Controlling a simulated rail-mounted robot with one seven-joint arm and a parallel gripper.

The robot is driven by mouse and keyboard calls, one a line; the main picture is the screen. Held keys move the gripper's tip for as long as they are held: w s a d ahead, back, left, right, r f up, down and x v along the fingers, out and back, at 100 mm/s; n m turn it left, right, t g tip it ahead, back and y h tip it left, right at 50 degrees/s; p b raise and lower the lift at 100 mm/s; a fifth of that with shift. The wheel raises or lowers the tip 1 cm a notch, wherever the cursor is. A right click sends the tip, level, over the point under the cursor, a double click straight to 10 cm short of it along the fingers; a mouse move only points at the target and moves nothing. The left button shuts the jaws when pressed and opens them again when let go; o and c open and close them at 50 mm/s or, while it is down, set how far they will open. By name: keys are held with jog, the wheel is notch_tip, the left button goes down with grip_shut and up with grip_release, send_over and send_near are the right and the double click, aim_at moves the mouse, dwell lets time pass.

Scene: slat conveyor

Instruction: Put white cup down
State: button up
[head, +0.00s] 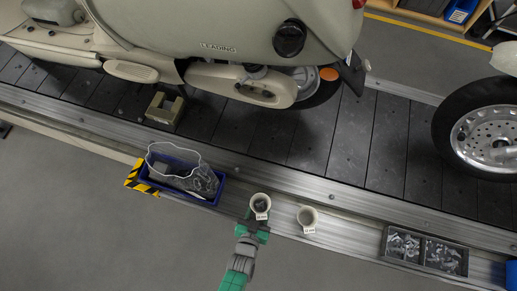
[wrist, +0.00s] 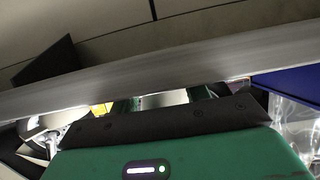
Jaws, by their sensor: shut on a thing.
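A white cup (head: 261,214) with dark grey contents and a small label is at the tip of my gripper (head: 256,216) in the head view. My gripper is shut on this cup, over or at the metal rail (head: 340,231) of the conveyor. I cannot tell whether the cup's base touches the rail. In the wrist view a pale patch, likely the cup (wrist: 165,99), shows between the fingers, mostly hidden by my gripper body.
A blue bin (head: 212,190) with a clear plastic bag stands left of the cups, beside yellow-black striped marking (head: 133,172). A dark two-part tray (head: 383,243) of small metal parts lies right. A beige scooter (head: 180,25) stands on the dark slats behind. The rail between second cup and tray is clear.

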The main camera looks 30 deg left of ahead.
jog(key=shift+f, duration=0.1)
jog(key=o, duration=0.5)
jog(key=shift+f, duration=0.1)
jog(key=o, duration=0.4)
jog(key=shift+o, duration=0.2)
jog(key=shift+r, duration=0.35)
jog(key=p+v, duration=0.5)
jog(key=v, duration=0.7)
jog(key=shift+f, duration=0.2)
